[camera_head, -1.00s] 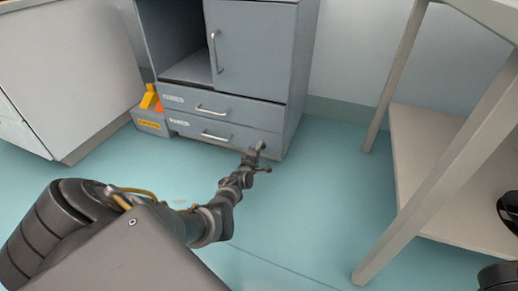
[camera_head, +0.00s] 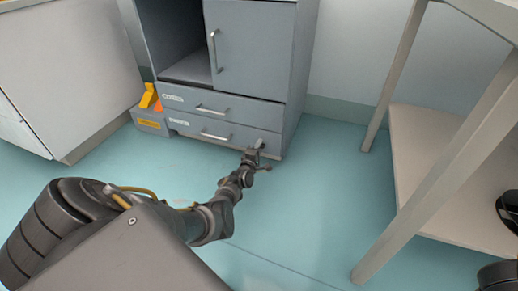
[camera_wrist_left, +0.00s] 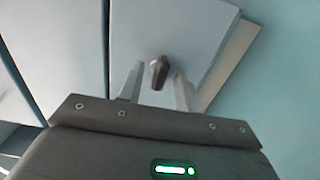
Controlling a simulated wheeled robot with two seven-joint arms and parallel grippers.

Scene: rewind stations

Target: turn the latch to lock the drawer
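The grey cabinet's bottom drawer (camera_head: 190,127) is closed, with a bar handle on its front. My left gripper (camera_head: 258,150) is at the right end of this drawer front, low near the floor. In the left wrist view the latch (camera_wrist_left: 159,75), a small dark knob, stands out from the drawer front (camera_wrist_left: 165,30). The two fingers of my left gripper (camera_wrist_left: 159,88) are apart, one on each side of the latch, with gaps visible. The latch is too small to make out clearly in the head view.
A second drawer (camera_head: 240,107) and a closed door (camera_head: 255,45) are above, beside an open compartment. A grey bin (camera_head: 150,121) with yellow and orange items stands left of the cabinet. A table (camera_head: 425,195) with a lower shelf stands at right. The floor between is clear.

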